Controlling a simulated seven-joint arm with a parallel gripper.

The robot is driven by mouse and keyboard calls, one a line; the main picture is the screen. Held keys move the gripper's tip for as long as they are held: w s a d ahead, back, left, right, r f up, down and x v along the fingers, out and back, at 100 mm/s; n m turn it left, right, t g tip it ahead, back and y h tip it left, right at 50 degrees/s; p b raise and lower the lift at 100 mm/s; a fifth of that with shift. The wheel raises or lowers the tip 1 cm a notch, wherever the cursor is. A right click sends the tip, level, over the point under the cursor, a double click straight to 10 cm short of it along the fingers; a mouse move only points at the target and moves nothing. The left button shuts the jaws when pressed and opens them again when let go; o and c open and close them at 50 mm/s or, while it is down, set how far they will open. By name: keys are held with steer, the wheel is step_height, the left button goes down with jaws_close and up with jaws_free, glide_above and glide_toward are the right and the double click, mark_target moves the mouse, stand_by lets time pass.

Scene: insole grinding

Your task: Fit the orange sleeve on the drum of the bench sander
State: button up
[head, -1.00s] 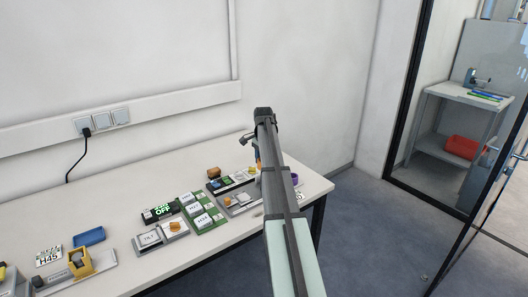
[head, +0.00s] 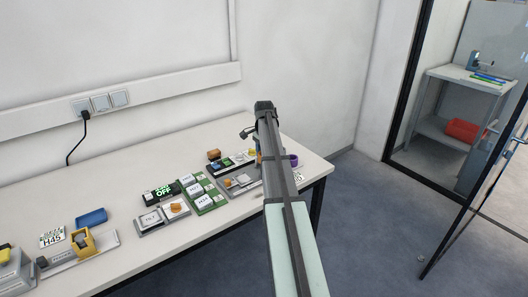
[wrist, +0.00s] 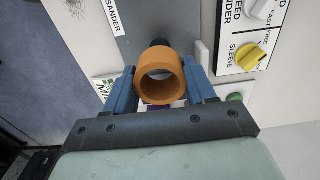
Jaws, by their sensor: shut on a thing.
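My gripper (wrist: 160,88) is shut on the orange sleeve (wrist: 160,98) in the wrist view, one blue finger on each side. The sleeve's open end faces the camera, and its bore looks empty and pale inside. A dark round part (wrist: 160,43) shows just behind the sleeve's upper edge. I cannot tell whether it is the drum or whether the sleeve touches it. The grey plate of the bench sander (wrist: 150,20), with a SANDER label, lies behind. In the head view my arm hides the sleeve and most of the sander.
The wrist view shows a panel with a yellow knob (wrist: 249,57) marked SLEEVE, and a green button (wrist: 235,98). In the head view a purple ring (head: 292,160) stands near the table's right end. Labelled boxes (head: 202,201) and a yellow device (head: 83,242) stand further left.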

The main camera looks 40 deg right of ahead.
steer(key=shift+f, duration=0.35)
steer(key=shift+f, duration=2.2)
stand_by(2.3)
steer(key=o, duration=1.1)
steer(key=shift+o, duration=0.2)
steer(key=shift+o, duration=0.9)
steer(key=shift+w, duration=0.1)
steer(key=shift+c, duration=0.4)
steer(key=shift+w+r, duration=0.1)
steer(key=shift+r, duration=0.05)
